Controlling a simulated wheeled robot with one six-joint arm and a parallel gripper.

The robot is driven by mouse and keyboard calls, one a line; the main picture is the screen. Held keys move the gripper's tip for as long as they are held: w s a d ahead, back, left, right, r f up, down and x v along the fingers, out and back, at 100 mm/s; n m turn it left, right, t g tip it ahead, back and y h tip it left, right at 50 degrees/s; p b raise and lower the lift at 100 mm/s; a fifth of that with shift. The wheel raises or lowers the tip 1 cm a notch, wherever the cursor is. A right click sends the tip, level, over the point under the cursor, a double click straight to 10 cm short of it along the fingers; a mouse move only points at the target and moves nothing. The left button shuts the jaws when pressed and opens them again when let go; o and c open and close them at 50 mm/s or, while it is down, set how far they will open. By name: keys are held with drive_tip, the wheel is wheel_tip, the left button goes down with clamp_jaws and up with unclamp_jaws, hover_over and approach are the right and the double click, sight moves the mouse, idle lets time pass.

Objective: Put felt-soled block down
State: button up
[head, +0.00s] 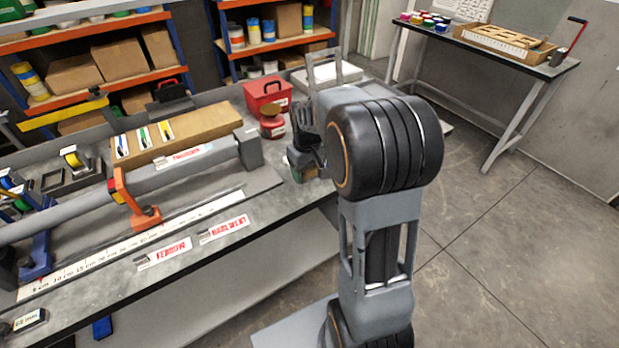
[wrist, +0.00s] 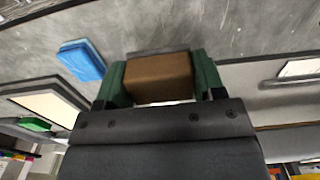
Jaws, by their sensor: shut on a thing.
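My gripper (wrist: 160,80) is shut on the felt-soled block (wrist: 158,76), a brown block with a thin grey layer along its far edge in the wrist view. The green fingers press on its left and right sides. In the head view my gripper (head: 307,164) is at the right end of the workbench (head: 225,222), partly behind my arm. The block is hard to make out there. I cannot tell whether its sole touches the bench.
A blue pad (wrist: 80,60) lies left of the block in the wrist view, near a dark-framed pale panel (wrist: 47,103). On the bench are a red box (head: 267,96), a red tin (head: 272,122), a long grey tube (head: 190,168) and an orange clamp (head: 125,195).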

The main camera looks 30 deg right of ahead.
sight(309, 185)
drive_tip(key=shift+w+d+f, duration=0.2)
drive_tip(key=shift+d+f, duration=0.1)
drive_tip(key=shift+f, duration=0.15)
drive_tip(key=shift+w+f, duration=0.1)
drive_tip(key=shift+f, duration=1.5)
drive_tip(key=shift+f, duration=0.2)
drive_tip(key=o, duration=0.8)
drive_tip(key=shift+o, duration=0.2)
